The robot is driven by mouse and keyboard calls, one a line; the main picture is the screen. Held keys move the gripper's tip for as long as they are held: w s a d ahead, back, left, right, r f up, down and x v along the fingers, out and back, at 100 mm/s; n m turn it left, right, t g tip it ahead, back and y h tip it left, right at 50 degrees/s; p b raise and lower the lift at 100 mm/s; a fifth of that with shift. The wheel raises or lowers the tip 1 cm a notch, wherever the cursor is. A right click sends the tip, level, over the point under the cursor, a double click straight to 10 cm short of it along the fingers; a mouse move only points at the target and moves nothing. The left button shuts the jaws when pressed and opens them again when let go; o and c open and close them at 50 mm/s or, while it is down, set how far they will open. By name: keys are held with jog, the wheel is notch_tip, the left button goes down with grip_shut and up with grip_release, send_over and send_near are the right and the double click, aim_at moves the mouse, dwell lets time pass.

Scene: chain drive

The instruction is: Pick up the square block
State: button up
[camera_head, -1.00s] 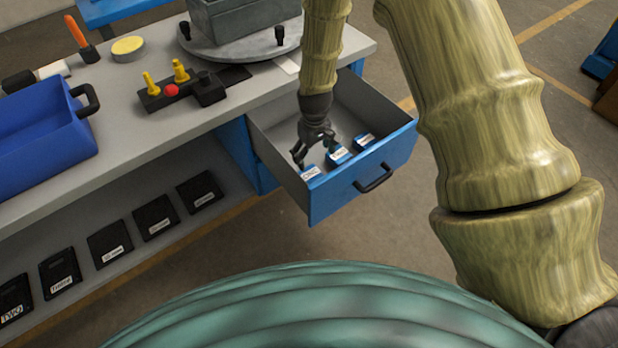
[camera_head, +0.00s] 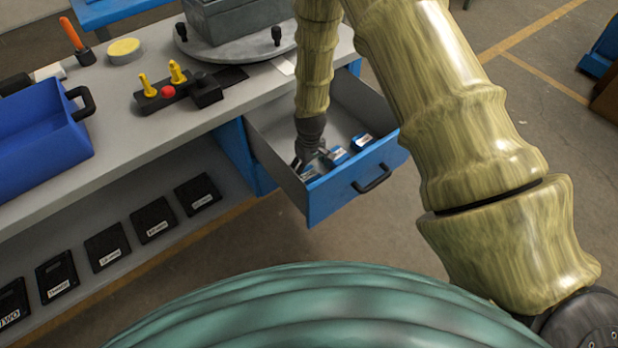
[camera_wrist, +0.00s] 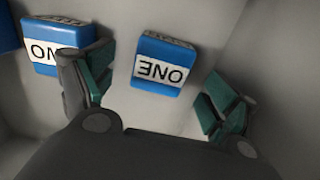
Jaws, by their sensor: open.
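Several blue blocks with white labels lie in the open drawer (camera_head: 331,203). In the head view, one block (camera_head: 336,155) is just right of my gripper (camera_head: 312,162), another (camera_head: 362,141) is farther right, and one (camera_head: 309,174) is partly hidden by the fingers. In the wrist view, my gripper (camera_wrist: 160,95) is open, with teal pads apart. A squarish blue block labelled ONE (camera_wrist: 161,62) lies in line with the gap between the fingers, not gripped. Another labelled block (camera_wrist: 55,45) is partly behind the left finger.
The drawer walls rise close around my gripper. The grey workbench (camera_head: 120,97) holds a blue bin (camera_head: 45,135), a button panel (camera_head: 165,93) and a round plate (camera_head: 235,49). Labelled black boxes (camera_head: 153,220) stand on the lower shelf.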

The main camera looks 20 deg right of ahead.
aim_at(309, 174)
jog(key=shift+w+a+f, duration=0.1)
jog(key=shift+a+f, duration=0.05)
jog(key=shift+f, duration=1.85)
jog(key=c, duration=1.3)
jog(key=shift+c, duration=0.5)
jog(key=shift+r, duration=0.15)
